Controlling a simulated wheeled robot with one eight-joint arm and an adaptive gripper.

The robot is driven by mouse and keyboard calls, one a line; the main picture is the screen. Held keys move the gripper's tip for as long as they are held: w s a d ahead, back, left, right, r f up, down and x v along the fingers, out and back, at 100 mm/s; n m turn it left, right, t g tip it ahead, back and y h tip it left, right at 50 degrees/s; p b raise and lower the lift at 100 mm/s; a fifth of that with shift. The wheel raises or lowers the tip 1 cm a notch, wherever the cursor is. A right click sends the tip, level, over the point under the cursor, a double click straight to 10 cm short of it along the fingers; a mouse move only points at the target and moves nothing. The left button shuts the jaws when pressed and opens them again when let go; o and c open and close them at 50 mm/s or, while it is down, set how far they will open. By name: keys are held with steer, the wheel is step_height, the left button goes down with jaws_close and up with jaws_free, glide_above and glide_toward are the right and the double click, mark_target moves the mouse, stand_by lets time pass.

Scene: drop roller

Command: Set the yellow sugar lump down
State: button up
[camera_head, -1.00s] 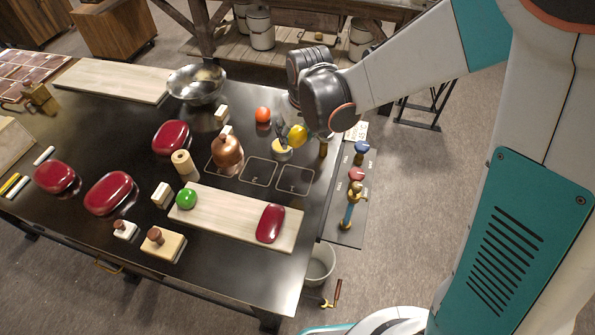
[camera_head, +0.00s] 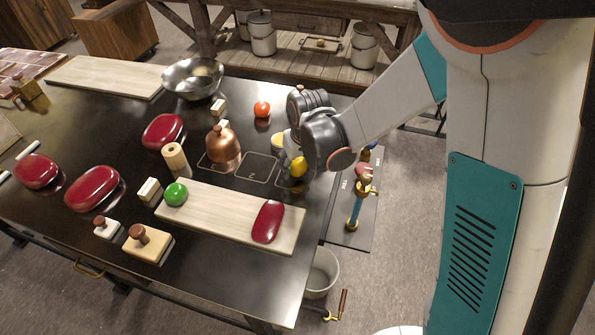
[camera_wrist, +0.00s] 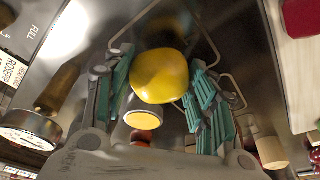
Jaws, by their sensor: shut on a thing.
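The yellow sugar lump (camera_head: 298,167) is a smooth round piece held between the fingers of my gripper (camera_head: 292,160). In the wrist view the lump (camera_wrist: 160,76) sits between the two teal-padded fingers of my gripper (camera_wrist: 163,90). In the head view it appears over the rightmost outlined square, near the table's right side; the square is mostly hidden by my gripper. I cannot tell its exact height over the table. A small pale round stand with a yellow top (camera_head: 278,140) is just behind my gripper.
A pale board (camera_head: 225,215) with a green ball (camera_head: 175,194) and a red block (camera_head: 267,221) lies in front. An orange-red ball (camera_head: 262,109) sits behind. Valves (camera_head: 357,200) stand right.

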steer(key=shift+f, duration=0.85)
steer(key=shift+f+b, duration=0.2)
steer(key=shift+b, duration=0.25)
steer(key=o, duration=1.1)
steer(key=shift+r, duration=0.15)
steer(key=p+v, duration=0.3)
steer(key=v, duration=0.9)
steer(key=shift+s+p, duration=0.1)
steer(key=shift+p, duration=0.25)
